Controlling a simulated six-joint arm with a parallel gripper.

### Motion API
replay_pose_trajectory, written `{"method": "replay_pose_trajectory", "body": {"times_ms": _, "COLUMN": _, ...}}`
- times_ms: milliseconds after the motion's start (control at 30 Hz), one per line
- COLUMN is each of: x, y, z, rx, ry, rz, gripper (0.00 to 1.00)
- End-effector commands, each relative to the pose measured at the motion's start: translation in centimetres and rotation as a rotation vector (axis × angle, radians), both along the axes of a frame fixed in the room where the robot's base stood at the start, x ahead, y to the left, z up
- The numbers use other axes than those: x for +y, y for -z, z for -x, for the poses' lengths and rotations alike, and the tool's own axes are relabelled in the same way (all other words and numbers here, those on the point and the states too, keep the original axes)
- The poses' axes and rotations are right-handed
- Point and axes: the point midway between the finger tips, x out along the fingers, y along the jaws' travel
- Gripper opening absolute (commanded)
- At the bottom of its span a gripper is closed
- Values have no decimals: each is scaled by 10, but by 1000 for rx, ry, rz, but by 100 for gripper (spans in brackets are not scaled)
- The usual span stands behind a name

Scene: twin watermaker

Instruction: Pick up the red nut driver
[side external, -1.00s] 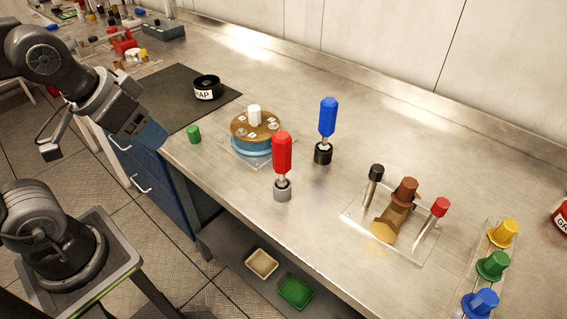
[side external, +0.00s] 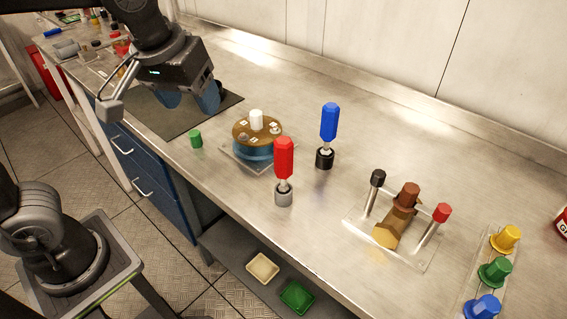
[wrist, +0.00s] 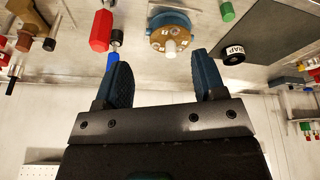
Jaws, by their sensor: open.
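The red nut driver (side external: 284,160) stands upright in a grey holder (side external: 284,195) near the front edge of the steel bench, its red handle on top. In the wrist view the red nut driver (wrist: 101,30) shows at the upper left, beyond my left fingertip. My gripper (side external: 187,98) is above the dark mat at the left of the side view, well apart from the red nut driver. In the wrist view my gripper (wrist: 165,72) has its two blue fingers spread wide with nothing between them.
A blue nut driver (side external: 329,123) stands upright in a black holder behind the red one. A round brown-topped blue device (side external: 257,138) lies between my gripper and the red driver. A green cap (side external: 195,139) is at the front left. A brown valve fitting (side external: 400,216) is to the right.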

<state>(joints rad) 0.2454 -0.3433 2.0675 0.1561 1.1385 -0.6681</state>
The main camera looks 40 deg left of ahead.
Motion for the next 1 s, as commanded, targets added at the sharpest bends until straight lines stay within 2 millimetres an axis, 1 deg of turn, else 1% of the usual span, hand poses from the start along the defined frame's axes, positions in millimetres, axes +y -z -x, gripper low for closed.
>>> {"method": "replay_pose_trajectory", "body": {"times_ms": 33, "x": -15, "y": -3, "z": -15, "rx": 24, "ry": -60, "rz": -5, "gripper": 64}}
{"method": "replay_pose_trajectory", "body": {"times_ms": 167, "x": -53, "y": -8, "z": -47, "rx": 48, "ry": -261, "rz": -29, "gripper": 64}}
{"method": "replay_pose_trajectory", "body": {"times_ms": 200, "x": -65, "y": -7, "z": -55, "rx": 47, "ry": -322, "rz": -40, "gripper": 64}}
{"method": "replay_pose_trajectory", "body": {"times_ms": 300, "x": -94, "y": -4, "z": -71, "rx": 31, "ry": -462, "rz": -63, "gripper": 64}}
{"method": "replay_pose_trajectory", "body": {"times_ms": 400, "x": -117, "y": 0, "z": -81, "rx": 4, "ry": -570, "rz": -80, "gripper": 64}}
{"method": "replay_pose_trajectory", "body": {"times_ms": 500, "x": -131, "y": 3, "z": -86, "rx": -17, "ry": -639, "rz": -88, "gripper": 64}}
{"method": "replay_pose_trajectory", "body": {"times_ms": 600, "x": -136, "y": 6, "z": -89, "rx": -30, "ry": -673, "rz": -93, "gripper": 64}}
{"method": "replay_pose_trajectory", "body": {"times_ms": 667, "x": -135, "y": 12, "z": -90, "rx": -31, "ry": -681, "rz": -94, "gripper": 64}}
{"method": "replay_pose_trajectory", "body": {"times_ms": 1000, "x": -114, "y": 68, "z": -101, "rx": -29, "ry": -681, "rz": -92, "gripper": 64}}
